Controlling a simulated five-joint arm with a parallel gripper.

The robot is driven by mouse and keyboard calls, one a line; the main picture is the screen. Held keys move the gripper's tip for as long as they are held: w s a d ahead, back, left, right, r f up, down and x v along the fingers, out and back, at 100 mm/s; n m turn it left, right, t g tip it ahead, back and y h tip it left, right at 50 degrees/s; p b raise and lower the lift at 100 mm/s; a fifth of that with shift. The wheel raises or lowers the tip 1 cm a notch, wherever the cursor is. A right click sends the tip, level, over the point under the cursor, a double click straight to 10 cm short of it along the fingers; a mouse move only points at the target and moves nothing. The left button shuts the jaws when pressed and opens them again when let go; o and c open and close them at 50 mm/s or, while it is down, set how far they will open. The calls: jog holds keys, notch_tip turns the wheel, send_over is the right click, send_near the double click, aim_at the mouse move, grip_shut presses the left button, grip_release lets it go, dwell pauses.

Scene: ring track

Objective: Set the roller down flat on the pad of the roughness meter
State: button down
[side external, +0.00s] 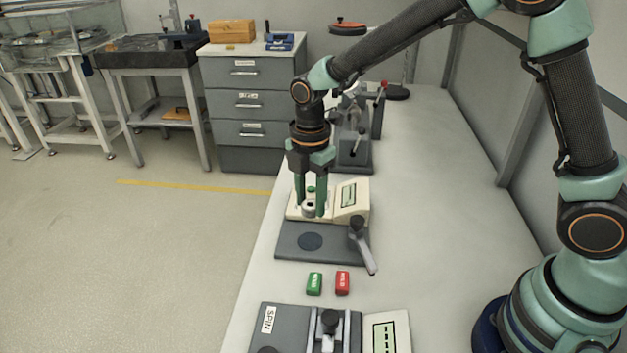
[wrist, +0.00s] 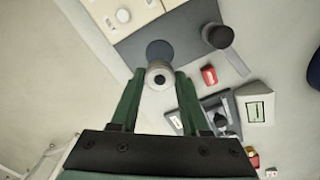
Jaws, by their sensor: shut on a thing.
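The roller (side external: 309,209) is a small silver cylinder with a dark hole in its end, and it also shows in the wrist view (wrist: 158,76). My gripper (side external: 313,206) is shut on it with its green fingers on either side, pointing down. The roughness meter has a cream body with a display (side external: 351,193) and a dark grey base plate (side external: 340,249). The round dark blue pad (side external: 310,241) lies bare on this plate. In the wrist view the roller partly overlaps the near edge of the pad (wrist: 160,48). The roller appears above the plate; its exact height is unclear.
A black knob with a grey lever (side external: 362,245) stands at the plate's right side. A green block (side external: 314,283) and a red block (side external: 342,283) lie in front. A device marked SPIN (side external: 285,325) is nearer. The bench (side external: 440,230) is clear to the right.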

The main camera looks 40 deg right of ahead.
aim_at(311, 241)
notch_tip(311, 241, down, 8)
jog(key=shift+f, duration=0.1)
dwell(0.4)
jog(key=shift+c, duration=1.9)
grip_release()
jog(key=shift+f, duration=0.1)
